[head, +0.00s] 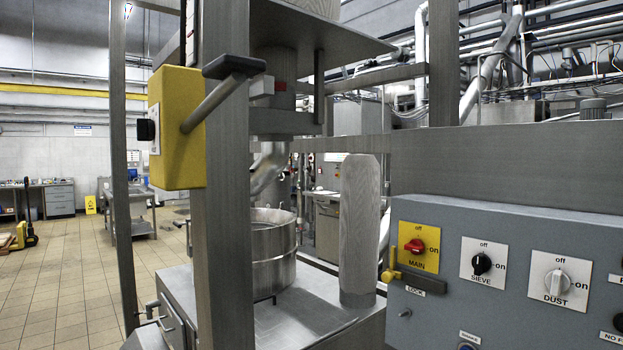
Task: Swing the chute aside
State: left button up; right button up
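A curved metal pipe (268,168), which looks like the chute, hangs below a dark column and points down over a round steel vessel (274,250). A steel post in front hides part of both. I cannot tell whether the pipe's end touches the vessel. A yellow box (176,125) is fixed to the post, with a black knob on its face. A metal lever (212,100) with a dark grip slants up and right from the box. Neither of my grippers shows in the head view.
The steel post (224,270) stands close in front. A pale, round-topped cylinder (358,225) stands right of the vessel on the steel bench (310,318). A grey control panel (500,280) with MAIN, SIEVE and DUST switches fills the lower right. Tiled floor (60,285) is open at left.

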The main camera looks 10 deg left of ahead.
aim_at(274, 158)
jog(key=i+j+z, duration=0.1)
jog(key=j+z, duration=0.9)
jog(key=z, duration=0.15)
jog(key=j+z, duration=0.4)
